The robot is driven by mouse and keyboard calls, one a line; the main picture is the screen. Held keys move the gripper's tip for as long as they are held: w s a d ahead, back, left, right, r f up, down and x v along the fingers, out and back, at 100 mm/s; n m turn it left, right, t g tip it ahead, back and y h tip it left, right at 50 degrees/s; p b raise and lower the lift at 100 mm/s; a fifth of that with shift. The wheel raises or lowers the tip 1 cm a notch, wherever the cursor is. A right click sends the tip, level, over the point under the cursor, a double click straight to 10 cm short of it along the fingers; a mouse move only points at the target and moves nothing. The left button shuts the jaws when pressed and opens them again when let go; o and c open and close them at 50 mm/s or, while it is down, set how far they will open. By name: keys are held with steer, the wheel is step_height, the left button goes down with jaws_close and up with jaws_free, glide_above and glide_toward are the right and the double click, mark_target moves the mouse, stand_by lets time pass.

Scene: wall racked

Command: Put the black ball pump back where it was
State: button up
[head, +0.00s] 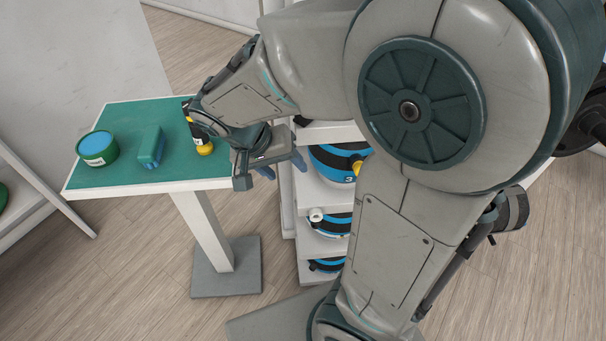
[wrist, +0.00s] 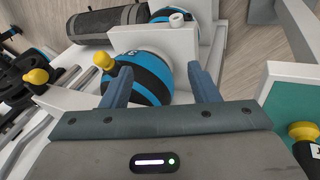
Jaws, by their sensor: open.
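My gripper (head: 262,165) is open and empty, beside the right edge of the green-topped table and in front of the shelf rack. In the wrist view its two blue fingers (wrist: 160,85) are spread, with a blue-and-black ball (wrist: 143,75) beyond them. A black item with a yellow end and a pale label (head: 204,148) lies or stands at the table's right end, partly hidden by my arm. It also shows at the wrist view's right edge (wrist: 303,131). It may be the black ball pump; I cannot tell. A yellow knob (wrist: 107,62) shows by the left finger.
The table (head: 120,179) also holds a green tub with a blue top (head: 97,148) and a teal container (head: 150,146). The white rack (head: 320,195) holds several blue-and-black balls. A white cylindrical end (head: 316,214) sticks out there. A dark roll (wrist: 107,24) lies beyond.

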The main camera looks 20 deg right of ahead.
steer(key=s+d+r+n+t+y, duration=0.1)
steer(key=s+r+n+t+y, duration=0.1)
steer(key=s+r+n+y, duration=0.2)
steer(key=shift+s+d+y, duration=0.3)
steer(key=shift+s+y, duration=0.3)
steer(key=shift+s, duration=0.8)
